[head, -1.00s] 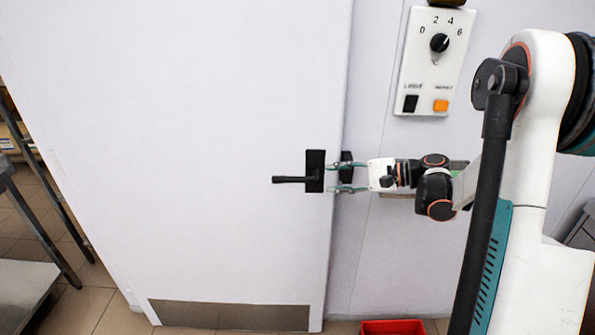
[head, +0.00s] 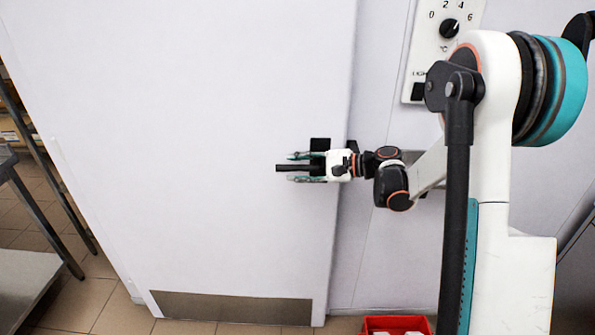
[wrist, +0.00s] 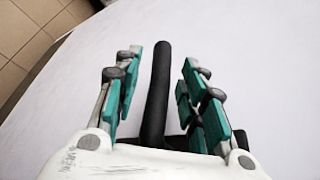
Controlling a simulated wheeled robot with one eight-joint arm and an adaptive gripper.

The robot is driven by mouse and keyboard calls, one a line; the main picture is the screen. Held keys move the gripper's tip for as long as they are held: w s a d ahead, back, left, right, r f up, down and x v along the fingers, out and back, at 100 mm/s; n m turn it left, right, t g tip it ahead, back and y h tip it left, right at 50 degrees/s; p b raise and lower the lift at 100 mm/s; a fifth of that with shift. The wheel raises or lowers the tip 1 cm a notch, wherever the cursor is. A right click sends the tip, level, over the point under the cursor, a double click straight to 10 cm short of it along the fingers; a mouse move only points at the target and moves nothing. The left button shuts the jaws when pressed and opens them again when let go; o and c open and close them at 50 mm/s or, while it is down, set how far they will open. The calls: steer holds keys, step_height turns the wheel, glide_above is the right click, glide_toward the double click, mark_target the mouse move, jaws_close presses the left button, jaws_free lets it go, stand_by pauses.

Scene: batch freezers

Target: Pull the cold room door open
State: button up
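The cold room door (head: 200,120) is a large white panel filling the left and middle of the head view. Its black lever handle (head: 284,168) sticks out to the left from a black plate near the door's right edge. My gripper (head: 292,168) is at the handle, with one finger above the lever and one below it. In the wrist view the lever (wrist: 158,90) runs between the two teal-padded fingers (wrist: 160,85) with gaps on both sides. The fingers are open and do not appear to touch it. The handle's plate is partly hidden behind my gripper.
A control panel (head: 426,50) with a dial is on the wall right of the door. A red crate (head: 370,325) stands on the floor below. A metal table (head: 25,280) stands at the left on the tiled floor (head: 100,310).

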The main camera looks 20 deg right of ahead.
steer(key=shift+w+a, duration=0.15)
steer(key=shift+a, duration=0.05)
jaws_close()
